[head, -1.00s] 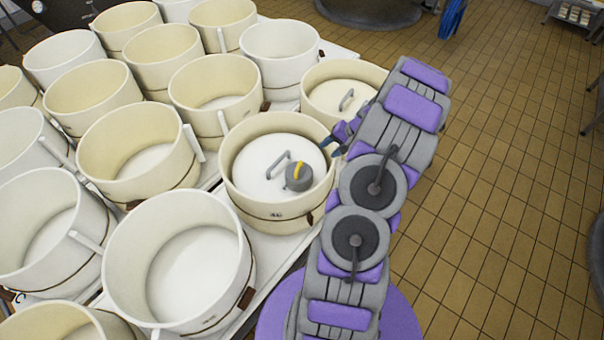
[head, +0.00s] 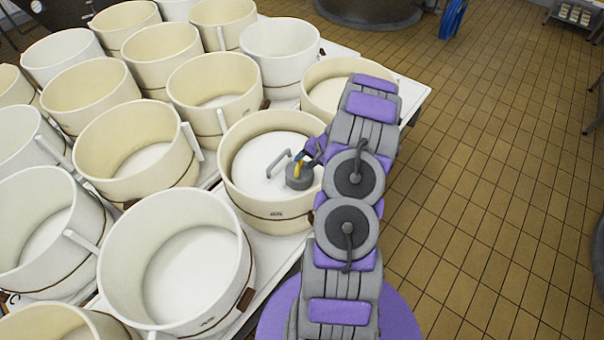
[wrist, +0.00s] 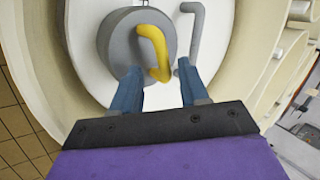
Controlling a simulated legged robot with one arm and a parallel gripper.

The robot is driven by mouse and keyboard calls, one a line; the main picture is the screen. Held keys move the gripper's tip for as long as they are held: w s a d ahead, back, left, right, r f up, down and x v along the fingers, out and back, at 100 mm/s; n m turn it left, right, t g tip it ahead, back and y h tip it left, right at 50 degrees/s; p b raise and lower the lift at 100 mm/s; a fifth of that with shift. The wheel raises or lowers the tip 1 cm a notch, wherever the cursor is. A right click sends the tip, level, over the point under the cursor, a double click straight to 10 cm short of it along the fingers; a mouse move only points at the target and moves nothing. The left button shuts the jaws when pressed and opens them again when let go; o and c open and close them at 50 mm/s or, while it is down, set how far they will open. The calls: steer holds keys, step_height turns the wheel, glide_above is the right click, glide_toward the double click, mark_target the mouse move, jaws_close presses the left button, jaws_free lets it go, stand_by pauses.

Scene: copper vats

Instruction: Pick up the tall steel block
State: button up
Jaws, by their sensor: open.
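The steel block (head: 299,177) is a grey round weight with a yellow handle. It sits on the white lid (head: 262,178) inside a cream tub (head: 243,202), to the right of the lid's grey handle (head: 279,163). In the wrist view the block (wrist: 118,45) and its yellow handle (wrist: 155,52) are just ahead of my gripper. My gripper (wrist: 158,78) is open, its two blue fingers apart, with the lower end of the yellow handle between or just beyond their tips. I cannot tell whether they touch. In the head view my gripper (head: 310,155) is beside the block, partly hidden by my arm.
Several cream tubs (head: 178,262) stand close together on a white table to the left. Another lidded tub (head: 325,92) is behind my arm. The tub's wall rises around the block. The tiled floor (head: 500,200) on the right is clear.

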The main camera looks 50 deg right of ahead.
steer(key=a, duration=0.2)
steer(key=shift+w+a, duration=0.25)
steer(key=shift+a, duration=0.15)
steer(key=d, duration=0.1)
steer(key=d+f, duration=0.1)
steer(key=d, duration=0.1)
steer(key=c, duration=0.4)
steer(key=shift+c, duration=0.9)
steer(key=shift+a+r, duration=0.15)
steer(key=shift+a, duration=0.05)
steer(key=shift+c, duration=0.7)
steer(key=shift+a+r, duration=0.3)
steer(key=shift+a, duration=0.65)
jaws_close()
steer(key=shift+d+f, duration=0.25)
steer(key=shift+d, duration=0.6)
steer(key=shift+a+r, duration=0.1)
steer(key=shift+a, duration=0.35)
steer(key=shift+d, duration=0.1)
